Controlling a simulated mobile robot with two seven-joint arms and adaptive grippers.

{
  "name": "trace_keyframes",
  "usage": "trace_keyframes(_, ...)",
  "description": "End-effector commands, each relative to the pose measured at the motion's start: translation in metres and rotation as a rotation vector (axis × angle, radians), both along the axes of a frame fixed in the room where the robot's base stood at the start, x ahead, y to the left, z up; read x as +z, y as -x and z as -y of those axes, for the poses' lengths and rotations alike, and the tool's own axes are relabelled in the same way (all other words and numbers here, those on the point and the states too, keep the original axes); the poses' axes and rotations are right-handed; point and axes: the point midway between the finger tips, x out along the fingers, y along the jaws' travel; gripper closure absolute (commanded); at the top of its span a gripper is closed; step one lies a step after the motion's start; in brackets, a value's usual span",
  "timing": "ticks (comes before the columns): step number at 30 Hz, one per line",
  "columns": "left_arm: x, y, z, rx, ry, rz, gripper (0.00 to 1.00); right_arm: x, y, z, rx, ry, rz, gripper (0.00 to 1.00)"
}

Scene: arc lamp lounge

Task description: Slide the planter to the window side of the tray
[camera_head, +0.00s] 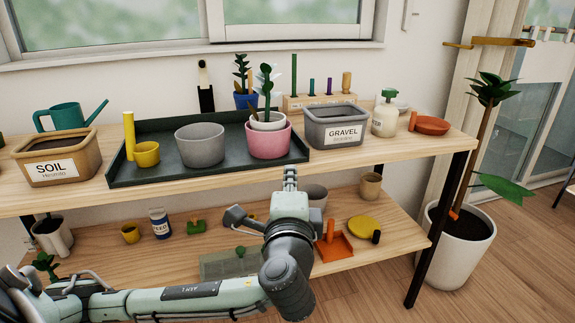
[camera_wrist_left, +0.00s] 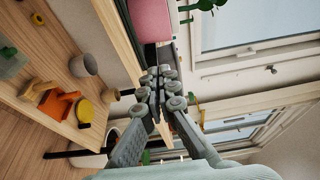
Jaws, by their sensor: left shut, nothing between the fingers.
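A dark green tray (camera_head: 121,176) lies on the upper wooden shelf below the window. A round grey planter (camera_head: 200,148) stands empty near its middle. A pink pot (camera_head: 268,144) with a white potted plant (camera_head: 267,119) in it stands at the tray's right. A small yellow pot (camera_head: 146,153) is at its left. I cannot tell which pot the task means. My left gripper (camera_head: 290,172) is shut and empty, in front of the shelf's front edge, right of and below the pink pot. In the left wrist view, the fingertips (camera_wrist_left: 163,76) are together, with the pink pot (camera_wrist_left: 153,19) beyond them.
A soil bin (camera_head: 57,158) stands left of the tray and a gravel bin (camera_head: 336,126) right of it. A blue pot (camera_head: 246,100) with a plant stands behind the pink pot. The lower shelf holds small pots and tools, including an orange dustpan (camera_head: 333,246).

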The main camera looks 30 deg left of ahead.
Motion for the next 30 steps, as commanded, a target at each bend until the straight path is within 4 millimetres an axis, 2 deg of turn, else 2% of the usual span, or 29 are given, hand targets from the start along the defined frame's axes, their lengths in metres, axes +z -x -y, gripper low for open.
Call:
trace_keyframes(14, 0.001, -0.079, -0.054, 0.005, 0.001, 0.0, 1.0, -0.013, -0.006, 0.002, 0.001, -0.003, -0.004, 0.6)
trace_keyframes(18, 0.0, -0.081, -0.075, 0.003, 0.002, -0.003, 1.0, -0.017, -0.01, 0.002, 0.002, -0.005, 0.001, 0.6)
trace_keyframes(21, 0.0, -0.083, -0.083, 0.002, 0.002, -0.002, 1.0, -0.019, -0.012, 0.002, 0.003, -0.006, 0.004, 0.6)
trace_keyframes(30, -0.001, -0.085, -0.088, 0.001, 0.006, -0.002, 1.0, -0.024, -0.01, 0.002, 0.001, -0.008, -0.006, 0.6)
